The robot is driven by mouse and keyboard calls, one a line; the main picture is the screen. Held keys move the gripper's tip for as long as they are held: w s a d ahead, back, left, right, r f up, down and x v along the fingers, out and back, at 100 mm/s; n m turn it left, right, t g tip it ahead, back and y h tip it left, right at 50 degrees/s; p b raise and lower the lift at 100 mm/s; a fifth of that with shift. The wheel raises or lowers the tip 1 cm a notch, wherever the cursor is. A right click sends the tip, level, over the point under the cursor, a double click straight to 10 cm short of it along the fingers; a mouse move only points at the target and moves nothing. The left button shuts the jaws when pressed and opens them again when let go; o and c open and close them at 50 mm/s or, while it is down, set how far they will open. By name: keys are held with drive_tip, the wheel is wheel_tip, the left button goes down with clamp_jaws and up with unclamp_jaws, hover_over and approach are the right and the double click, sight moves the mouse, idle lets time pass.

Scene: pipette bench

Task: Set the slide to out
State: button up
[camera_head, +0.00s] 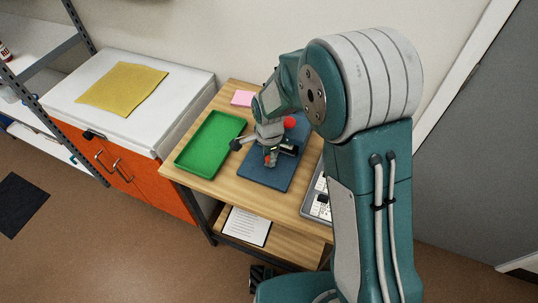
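My gripper (271,155) is low over the blue mat (255,173) on the wooden table. Just right of the gripper is a small dark piece with a light part (288,150), close to the fingers; I cannot tell whether they touch. A red round thing (290,122) shows behind it, beside my arm. The slide cannot be told apart clearly at this size, and my arm hides part of this area. Whether the fingers are open or shut is too small to tell.
A green tray (184,163) lies left of the mat, with a pink pad (242,98) behind. A grey keyboard-like device (318,206) is at right, partly behind my arm. A white-topped orange cabinet (185,85) with a yellow cloth (122,88) stands left.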

clamp_jaws()
drive_tip(key=s+a, duration=0.1)
drive_tip(key=s, duration=0.2)
drive_tip(key=s+a, duration=0.2)
drive_tip(key=s, duration=0.2)
drive_tip(key=s+a, duration=0.1)
drive_tip(key=s, duration=0.2)
drive_tip(key=shift+s+a, duration=0.15)
drive_tip(key=shift+s, duration=0.2)
drive_tip(key=o, duration=0.5)
unclamp_jaws()
drive_tip(key=shift+o, duration=0.9)
drive_tip(key=shift+a, duration=0.15)
drive_tip(key=shift+r, duration=0.35)
wheel_tip(320, 180, up, 11)
